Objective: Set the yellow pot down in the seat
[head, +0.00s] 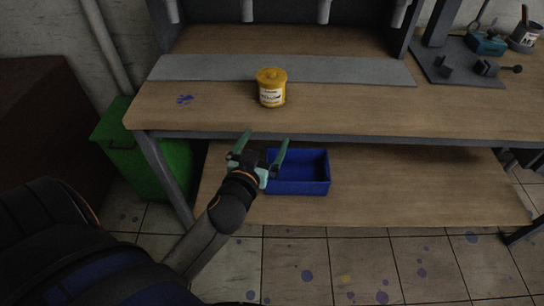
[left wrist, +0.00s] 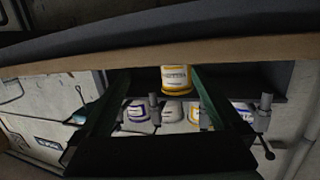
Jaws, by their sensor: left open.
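My left gripper (head: 266,141) is open and empty, in front of the bench's front edge and below the pot in the picture. In the left wrist view, which looks upside down, the yellow pot (left wrist: 176,79) shows beyond and between the open fingers (left wrist: 160,80), apart from them. I cannot make out a seat for certain. My right gripper is not in view.
A blue crate (head: 298,186) stands on the lower shelf (head: 400,190), behind my left gripper. Grey nozzles (head: 248,10) hang above the bench's back. Tools (head: 487,68) lie at the far right. Several pale pots (left wrist: 172,112) show in the left wrist view. A green bin (head: 145,160) stands left.

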